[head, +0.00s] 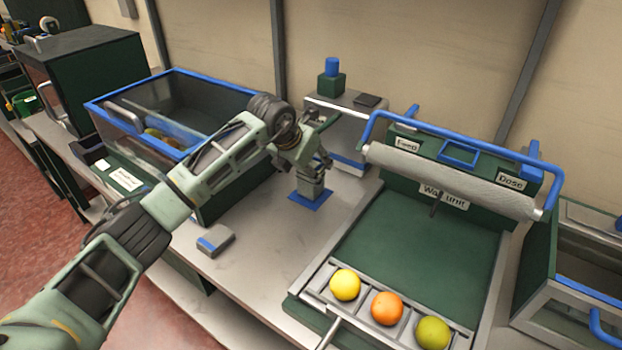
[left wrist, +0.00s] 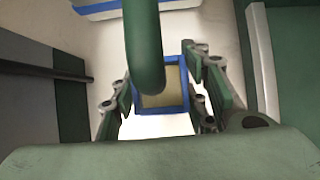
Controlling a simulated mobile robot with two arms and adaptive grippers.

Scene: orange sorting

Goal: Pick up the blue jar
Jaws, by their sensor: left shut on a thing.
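The blue jar (head: 306,202) stands at the middle back of the bench in the head view, and only a low blue part of it shows beneath my gripper. My left gripper (head: 311,182) reaches down over it and is shut on it. In the left wrist view the jar's square blue rim (left wrist: 186,88) lies between the fingers, with a tan area inside. A dark green rounded bar (left wrist: 143,45) covers part of it. Whether the jar touches the bench is hard to tell. My right gripper is not in view.
A blue-rimmed clear bin (head: 95,108) stands left of my arm. A small grey block (head: 215,240) lies in front.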

